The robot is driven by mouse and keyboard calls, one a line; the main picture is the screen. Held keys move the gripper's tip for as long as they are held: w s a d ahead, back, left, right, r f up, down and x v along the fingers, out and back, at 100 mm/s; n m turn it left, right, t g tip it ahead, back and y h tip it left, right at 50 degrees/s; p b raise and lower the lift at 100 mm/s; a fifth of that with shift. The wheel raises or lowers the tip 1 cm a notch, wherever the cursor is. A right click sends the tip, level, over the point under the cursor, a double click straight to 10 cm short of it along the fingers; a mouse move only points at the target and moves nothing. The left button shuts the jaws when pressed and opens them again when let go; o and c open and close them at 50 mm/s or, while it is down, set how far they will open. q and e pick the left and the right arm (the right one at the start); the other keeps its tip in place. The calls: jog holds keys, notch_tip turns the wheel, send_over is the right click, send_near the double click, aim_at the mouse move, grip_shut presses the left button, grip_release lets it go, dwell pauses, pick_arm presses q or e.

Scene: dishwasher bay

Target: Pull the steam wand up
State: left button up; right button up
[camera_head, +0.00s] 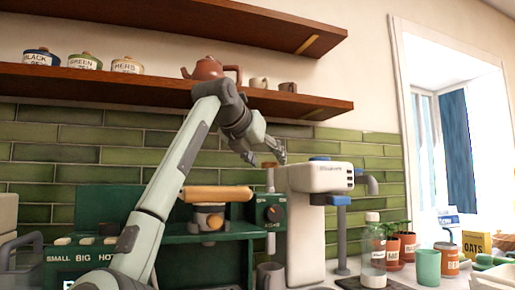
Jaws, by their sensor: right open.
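The green coffee machine (183,258) stands on the counter against the tiled wall. A thin upright metal piece that looks like the steam wand (271,244) hangs below the dial (273,213) at its right end, partly hidden. A short brown-topped rod (270,178) stands above that end. My right gripper (267,156) is open and empty, just above this rod and pointing down to the right. I cannot tell whether a fingertip touches it. My left gripper is not in view.
A white dispenser (318,178) with blue levers stands close right of the gripper. A grey mug (270,275) is below the wand. The shelf (150,88) with a teapot (207,69) is above my arm. A bottle (373,255) and plant pots are right.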

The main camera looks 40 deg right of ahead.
jog(key=v, duration=1.1)
jog(key=shift+r, duration=0.2)
jog(key=shift+s, duration=0.1)
